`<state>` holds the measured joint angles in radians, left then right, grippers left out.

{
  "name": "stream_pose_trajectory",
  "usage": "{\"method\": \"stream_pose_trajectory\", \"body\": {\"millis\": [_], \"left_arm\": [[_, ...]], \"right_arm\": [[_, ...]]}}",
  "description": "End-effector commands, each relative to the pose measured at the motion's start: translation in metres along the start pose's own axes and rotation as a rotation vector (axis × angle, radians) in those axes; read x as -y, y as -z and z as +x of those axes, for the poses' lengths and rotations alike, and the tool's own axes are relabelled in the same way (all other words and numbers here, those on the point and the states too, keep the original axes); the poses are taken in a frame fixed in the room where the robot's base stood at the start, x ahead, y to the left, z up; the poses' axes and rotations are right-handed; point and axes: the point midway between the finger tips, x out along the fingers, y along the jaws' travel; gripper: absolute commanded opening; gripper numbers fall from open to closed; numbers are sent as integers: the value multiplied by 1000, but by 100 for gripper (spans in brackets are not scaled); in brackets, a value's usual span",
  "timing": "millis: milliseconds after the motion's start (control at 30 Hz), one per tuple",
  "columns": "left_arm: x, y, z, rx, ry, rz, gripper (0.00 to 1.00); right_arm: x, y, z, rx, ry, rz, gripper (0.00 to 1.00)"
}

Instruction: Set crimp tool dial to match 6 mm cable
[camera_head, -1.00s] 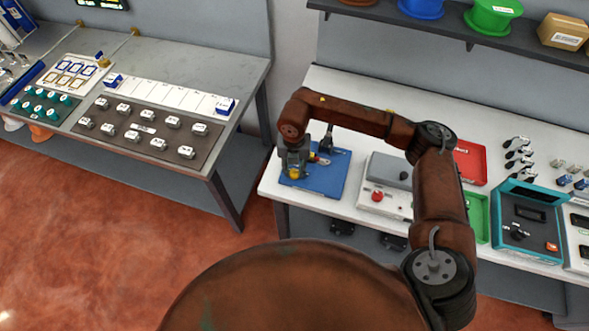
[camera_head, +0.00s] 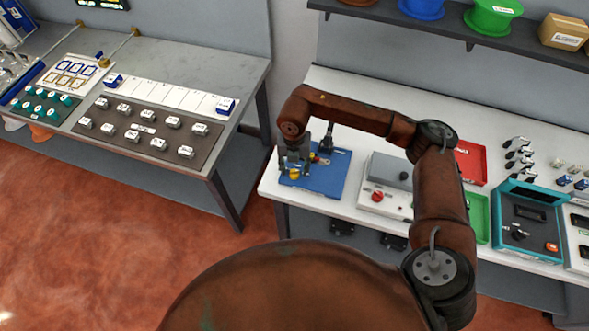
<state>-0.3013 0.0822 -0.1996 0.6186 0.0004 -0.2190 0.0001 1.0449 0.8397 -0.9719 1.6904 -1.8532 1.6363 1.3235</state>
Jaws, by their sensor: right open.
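A blue board (camera_head: 328,186) lies on the left end of the white bench. On its left part is a small yellow piece (camera_head: 294,174), which looks like the dial of the crimp tool; its setting is too small to read. Red parts (camera_head: 314,158) and a dark upright fixture (camera_head: 327,141) show just right of it. My right gripper (camera_head: 293,168) points down at the yellow piece, open, with its fingers around or just above it; I cannot tell if they touch. The gripper partly hides the tool. My left gripper is not in view.
Right of the board stand a grey box with a red knob (camera_head: 377,196), a red tray (camera_head: 470,161), a green tray (camera_head: 479,216) and a teal device (camera_head: 529,220). A shelf (camera_head: 475,40) with spools hangs above. A grey table (camera_head: 236,75) with connectors stands left.

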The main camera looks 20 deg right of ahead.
Motion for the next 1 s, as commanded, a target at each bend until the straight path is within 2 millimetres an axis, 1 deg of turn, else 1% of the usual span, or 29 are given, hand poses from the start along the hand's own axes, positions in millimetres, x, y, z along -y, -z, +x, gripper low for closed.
{"method": "stream_pose_trajectory", "body": {"millis": [300, 400, 500, 600, 700, 1000], "left_arm": [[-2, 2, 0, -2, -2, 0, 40], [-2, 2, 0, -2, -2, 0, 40], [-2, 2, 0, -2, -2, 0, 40], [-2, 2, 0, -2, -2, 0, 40], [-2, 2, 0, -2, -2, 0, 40], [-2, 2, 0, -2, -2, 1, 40]], "right_arm": [[0, -1, -65, 3, -2, -1, 42], [0, -1, -83, 3, -1, 1, 42], [0, -1, -97, 3, -2, 1, 42], [0, 0, -105, 1, 0, 0, 42], [0, 0, -110, 1, 0, 0, 42], [0, 0, -110, 0, -1, 0, 42]]}}
